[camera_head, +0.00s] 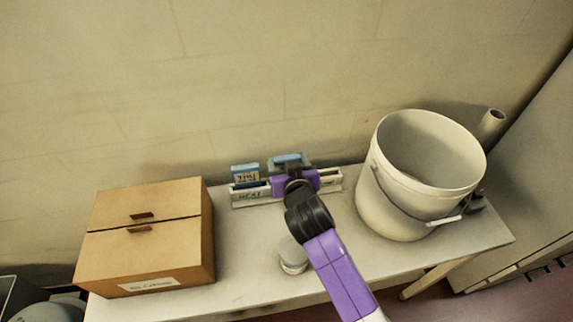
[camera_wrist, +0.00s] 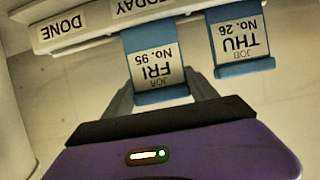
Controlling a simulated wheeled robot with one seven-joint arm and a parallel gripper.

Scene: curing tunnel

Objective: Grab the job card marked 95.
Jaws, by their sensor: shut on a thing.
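The job card marked No. 95, FRI (camera_wrist: 155,66), has a blue border and a white label. It appears upside down in the wrist view, between the fingers of my gripper (camera_wrist: 161,88), which is shut on it. The card is at the rack (camera_wrist: 88,30), by its TODAY label; I cannot tell if it is still seated. In the head view my gripper (camera_head: 294,182) covers part of the rack (camera_head: 239,203), and the blue top of the card (camera_head: 287,159) shows behind it. A second card, No. 26, THU (camera_wrist: 238,38), stands beside it, also in the head view (camera_head: 245,173).
A cardboard box (camera_head: 150,240) stands on the table (camera_head: 240,275) at the left. A large white bucket (camera_head: 395,205) stands close on the right. A small round container (camera_head: 292,262) is in front, beside my arm. The wall is close behind the rack.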

